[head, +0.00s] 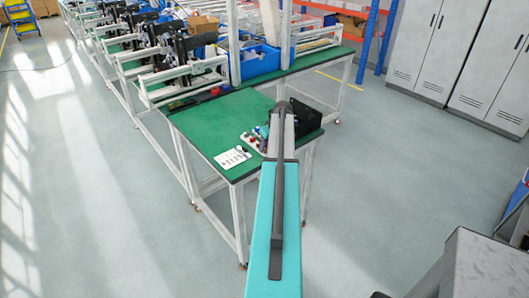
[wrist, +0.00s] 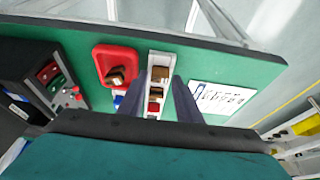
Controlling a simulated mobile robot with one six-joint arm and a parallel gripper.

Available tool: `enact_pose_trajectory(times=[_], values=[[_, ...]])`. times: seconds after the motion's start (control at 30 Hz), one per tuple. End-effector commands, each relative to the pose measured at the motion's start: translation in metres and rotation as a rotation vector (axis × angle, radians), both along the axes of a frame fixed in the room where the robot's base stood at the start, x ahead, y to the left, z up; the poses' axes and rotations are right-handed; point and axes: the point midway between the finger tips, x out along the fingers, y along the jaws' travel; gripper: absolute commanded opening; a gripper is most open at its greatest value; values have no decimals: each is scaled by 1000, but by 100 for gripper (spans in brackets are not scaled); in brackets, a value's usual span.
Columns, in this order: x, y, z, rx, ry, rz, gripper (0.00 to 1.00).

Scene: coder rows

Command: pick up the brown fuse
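My gripper (wrist: 159,84) is open, with two dark fingers apart on either side of a white holder (wrist: 176,59) on the green bench. A brown block (wrist: 160,73), likely the brown fuse, sits in the far end of the holder, between and just beyond the fingertips. Other small brown and red pieces (wrist: 154,107) sit nearer in the holder. A red tray (wrist: 101,52) to the left holds another brown-and-tan piece (wrist: 117,75). No contact shows between fingers and fuse. In the head view my arm hides the gripper and much of the holder.
A black box (wrist: 45,80) with red and green parts stands left on the green bench (head: 200,130). A white card (wrist: 217,98) with small drawings lies right of the holder. Grey cabinets (head: 430,50) stand far right. Floor around the bench is clear.

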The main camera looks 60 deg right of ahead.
Motion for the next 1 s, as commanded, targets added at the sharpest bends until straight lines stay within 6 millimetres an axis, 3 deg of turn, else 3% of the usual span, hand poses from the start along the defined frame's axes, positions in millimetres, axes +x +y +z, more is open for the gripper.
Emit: enact_pose_trajectory(times=[0.2,0.4,1.0], values=[[0,0,0,0,0,0,31],[0,0,0,0,0,-1,0],[-1,-1,12,-1,-1,-1,0]])
